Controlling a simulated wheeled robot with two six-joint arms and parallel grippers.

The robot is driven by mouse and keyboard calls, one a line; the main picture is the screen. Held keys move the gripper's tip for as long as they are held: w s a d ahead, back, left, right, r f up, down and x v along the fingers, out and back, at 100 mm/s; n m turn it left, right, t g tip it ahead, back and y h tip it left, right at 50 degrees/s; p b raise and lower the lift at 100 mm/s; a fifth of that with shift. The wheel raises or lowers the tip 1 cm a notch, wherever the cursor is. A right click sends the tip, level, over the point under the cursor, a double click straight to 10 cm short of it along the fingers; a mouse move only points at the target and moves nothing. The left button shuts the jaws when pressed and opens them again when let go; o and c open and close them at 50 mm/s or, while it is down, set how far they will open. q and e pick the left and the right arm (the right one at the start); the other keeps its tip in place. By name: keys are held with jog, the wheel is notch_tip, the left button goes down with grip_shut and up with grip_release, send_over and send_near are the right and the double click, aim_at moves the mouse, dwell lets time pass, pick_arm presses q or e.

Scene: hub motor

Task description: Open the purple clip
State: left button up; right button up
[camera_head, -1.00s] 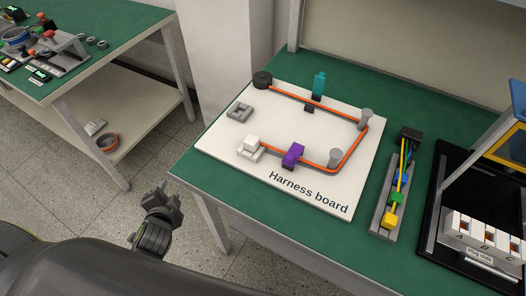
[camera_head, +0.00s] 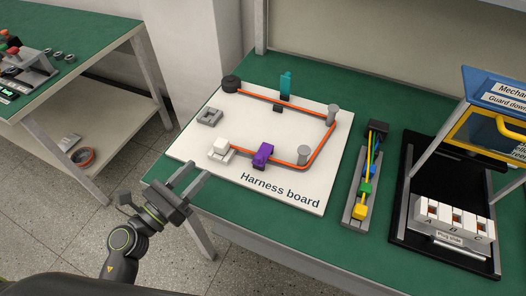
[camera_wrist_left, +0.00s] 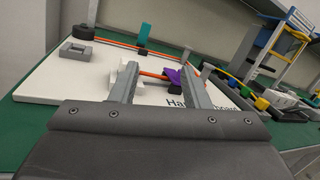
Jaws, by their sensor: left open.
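The purple clip (camera_head: 263,155) sits on the white harness board (camera_head: 240,186), over the orange cable (camera_head: 283,162) near the board's front edge. In the left wrist view the purple clip (camera_wrist_left: 174,76) shows between my fingers, farther off. A teal clip (camera_head: 286,84) stands upright at the back of the board. My left gripper (camera_head: 198,180) is open and empty, off the board's front left corner, apart from the purple clip. It also shows in the left wrist view (camera_wrist_left: 160,84). My right gripper is not in view.
A white connector block (camera_head: 221,149) and grey posts (camera_head: 305,153) stand on the board near the purple clip. A grey tray (camera_head: 352,229) with coloured connectors lies to the right, beside a black machine with a yellow-framed guard (camera_head: 490,135). A second table (camera_head: 88,72) is at the left.

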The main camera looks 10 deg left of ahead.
aim_at(262, 154)
pick_arm(q)
jog(key=d+f+m+g, duration=0.1)
jog(key=s+d+f+m+g+h, duration=0.1)
jog(key=m, duration=0.1)
jog(key=f+m+g+h, duration=0.1)
jog(key=m, duration=0.1)
jog(key=shift+s+d+f, duration=0.15)
jog(key=shift+s+d, duration=0.1)
jog(key=shift+d, duration=0.15)
jog(key=shift+d+m+g+h, duration=0.2)
jog(key=shift+m+g+h, duration=0.1)
jog(key=p+x, duration=0.4)
jog(key=x, duration=1.3)
jog(key=shift+w+f, duration=0.1)
jog(key=shift+f, duration=0.05)
grip_shut()
